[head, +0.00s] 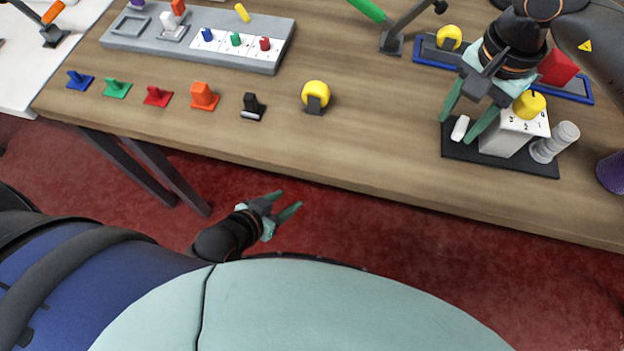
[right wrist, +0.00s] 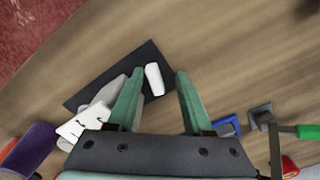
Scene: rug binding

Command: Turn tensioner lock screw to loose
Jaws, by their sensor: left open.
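On a black base plate (head: 545,169) at the right of the table stands a white block (head: 502,138) with numbers on its top and a yellow knob (head: 530,104). Beside it are a light grey ribbed cylinder (head: 555,143) and a small white rounded piece (head: 460,128). I cannot tell for sure which part is the lock screw. My right gripper (head: 457,128) is open above the plate, its fingers on either side of the white piece. In the right wrist view the white piece (right wrist: 154,79) shows between the parted fingers. My left gripper (head: 288,200) is open and empty, off the table's front edge.
A blue tray (head: 571,91) with a red block (head: 557,68) lies behind the plate. A purple cylinder (head: 611,172) stands right of it. Several coloured pieces, including a yellow knob on a stand (head: 316,96), line the front left. The middle of the table (head: 370,150) is clear.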

